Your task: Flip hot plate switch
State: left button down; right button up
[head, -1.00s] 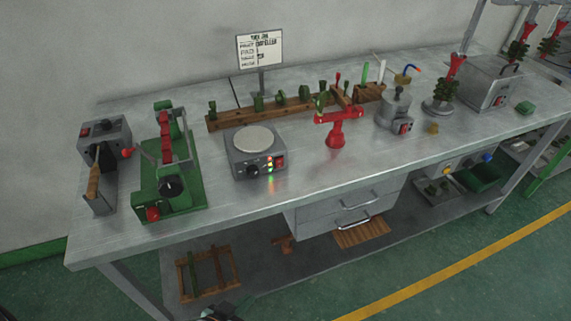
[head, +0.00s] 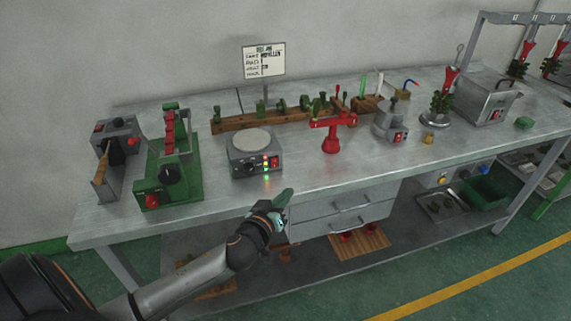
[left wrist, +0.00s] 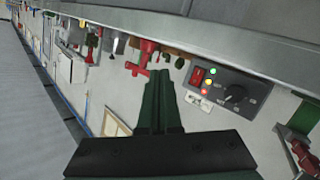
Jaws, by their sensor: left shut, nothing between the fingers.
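The hot plate (head: 255,162) is a grey box with a round pale top, standing near the front edge of the bench. Its front panel has a black knob, a red switch (head: 274,162) and lit indicator lights. In the left wrist view the panel appears upside down, with the red switch (left wrist: 197,76), lit lights and the black knob (left wrist: 234,94). My left gripper (head: 284,198) is shut and empty, in front of the bench edge, below and slightly right of the hot plate. It shows apart from the panel in the left wrist view (left wrist: 160,78). My right gripper is not in view.
A green-based device (head: 165,180) and a grey box unit (head: 115,150) stand left of the hot plate. A red stand (head: 331,138) and a grey pot (head: 391,122) stand to its right. Drawers (head: 345,205) sit under the bench top.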

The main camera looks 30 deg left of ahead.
pick_arm(q)
jog(key=shift+a, duration=0.1)
jog(key=shift+w+a+r, duration=0.15)
jog(key=shift+w+a, duration=0.8)
jog(key=shift+a, duration=0.15)
jog(key=shift+w+a+r, duration=0.2)
jog(key=shift+w+a, duration=0.75)
jog(key=shift+a, duration=0.15)
jog(key=shift+w+a+r, duration=0.15)
jog(key=shift+w+a, duration=0.8)
jog(key=shift+a, duration=0.15)
jog(key=shift+w+a, duration=0.1)
jog(key=shift+w+a, duration=0.2)
jog(key=shift+w+a+r, duration=0.1)
jog(key=shift+w+a, duration=0.1)
dwell(0.6)
jog(key=shift+s, duration=0.1)
jog(key=shift+s+d+p, duration=0.3)
jog(key=shift+s+d, duration=0.1)
jog(key=shift+d, duration=0.15)
jog(key=shift+s+d+f, duration=0.2)
jog(key=shift+s+d, duration=0.65)
jog(key=shift+d, duration=0.1)
jog(key=shift+s+d+f, duration=0.2)
jog(key=shift+s+d, duration=0.6)
jog(key=shift+d, duration=0.15)
